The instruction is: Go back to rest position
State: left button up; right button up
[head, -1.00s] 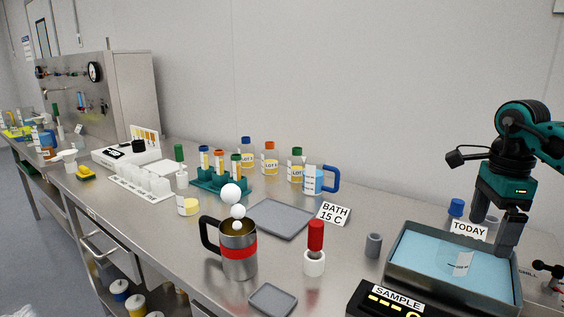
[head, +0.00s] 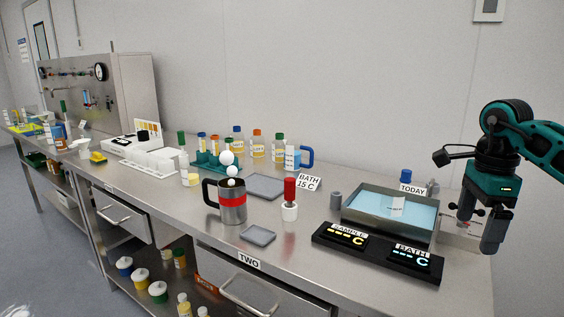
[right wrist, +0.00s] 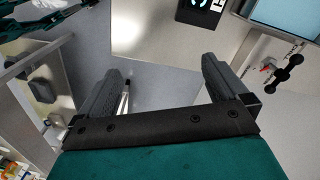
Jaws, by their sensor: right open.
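My right gripper (head: 482,232) is at the right of the head view, in front of the right end of the steel bench (head: 300,268). Its two dark fingers point down. In the right wrist view the fingers (right wrist: 165,85) stand wide apart with nothing between them, above the bench edge and floor. My left gripper is not in the head view.
A water bath tray (head: 388,232) holds blue liquid and a white tag. The black SAMPLE and BATH display (head: 375,258) sits before it. A steel mug with a red band (head: 233,203), a red-handled tool in a white holder (head: 289,200) and grey trays stand left.

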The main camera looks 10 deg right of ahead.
jog(key=a+f+y, duration=0.4)
jog(key=a+f, duration=0.1)
jog(key=a, duration=0.5)
jog(key=a+f+y, duration=0.3)
jog(key=a+f, duration=0.2)
jog(key=a, duration=0.4)
jog(key=s+a+m+t+y, duration=0.2)
jog(key=a+m+y, duration=0.4)
jog(key=a, duration=0.2)
jog(key=s+a+m+t+y, duration=0.2)
jog(key=a+m+y, duration=0.3)
jog(key=a, duration=0.4)
jog(key=s+d+f+m+t+h, duration=0.1)
jog(key=d+f+m+t+h, duration=0.4)
jog(key=m, duration=0.8)
jog(key=s+d+f+m+t+h, duration=0.15)
jog(key=f+m+t+h, duration=0.45)
jog(key=m, duration=0.7)
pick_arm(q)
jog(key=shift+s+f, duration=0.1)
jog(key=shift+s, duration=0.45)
pick_arm(e)
jog(key=s+d+f+m+g+h, duration=0.4)
jog(key=s+f+m, duration=0.6)
jog(key=f, duration=0.3)
jog(key=shift+s+d+m+h, duration=0.4)
jog(key=shift+s+d+h, duration=0.1)
jog(key=shift+s+d, duration=0.4)
